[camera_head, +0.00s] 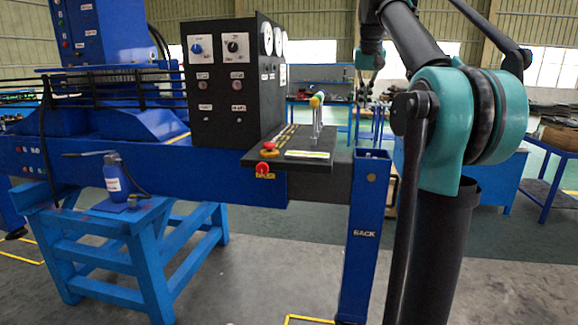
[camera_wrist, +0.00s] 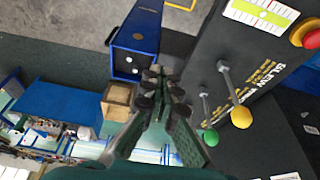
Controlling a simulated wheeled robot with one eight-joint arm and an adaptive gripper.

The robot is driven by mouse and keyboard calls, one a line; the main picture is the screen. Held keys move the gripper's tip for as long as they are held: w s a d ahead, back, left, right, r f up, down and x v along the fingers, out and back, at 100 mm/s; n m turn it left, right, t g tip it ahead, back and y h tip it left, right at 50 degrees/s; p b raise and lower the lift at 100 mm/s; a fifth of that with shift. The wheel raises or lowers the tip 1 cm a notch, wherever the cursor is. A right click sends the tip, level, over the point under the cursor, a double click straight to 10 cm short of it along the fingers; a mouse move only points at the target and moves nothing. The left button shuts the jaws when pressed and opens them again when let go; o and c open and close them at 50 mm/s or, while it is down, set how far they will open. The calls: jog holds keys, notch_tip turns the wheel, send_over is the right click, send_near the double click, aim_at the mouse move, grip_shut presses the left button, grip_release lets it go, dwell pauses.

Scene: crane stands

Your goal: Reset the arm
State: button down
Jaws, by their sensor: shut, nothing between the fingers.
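My gripper (camera_wrist: 156,82) is shut and empty in the wrist view, its fingertips together. It is in the air to the left of two levers on the dark control panel. One lever has a yellow knob (camera_wrist: 241,117), the other a green knob (camera_wrist: 210,137); the fingers are apart from both in the picture. In the head view the levers (camera_head: 317,108) stand up on the panel (camera_head: 262,158). My arm reaches up the right side of the head view, and its far end hangs behind the panel; the fingers are too small to make out there.
The black gauge box (camera_head: 230,85) stands left of the levers. A red button (camera_head: 269,147) is at the panel's front. A blue post (camera_head: 362,235) marked BACK stands beside my arm. A blue workbench (camera_head: 548,180) is at right. The floor between is mostly clear.

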jog(key=s+a+f, duration=0.1)
jog(key=s+f, duration=0.4)
jog(key=f, duration=0.8)
jog(key=s+a+f+n, duration=0.1)
jog(key=s+f, duration=0.4)
jog(key=f, duration=0.7)
jog(key=s+a+f, duration=0.1)
jog(key=s+f, duration=0.4)
jog(key=f, duration=0.8)
jog(key=s+f, duration=1.3)
jog(key=s, duration=0.1)
jog(key=shift+s+a+f+n+t+y, duration=0.15)
jog(key=shift+a+n+t+y, duration=0.15)
jog(key=shift+a+n, duration=0.15)
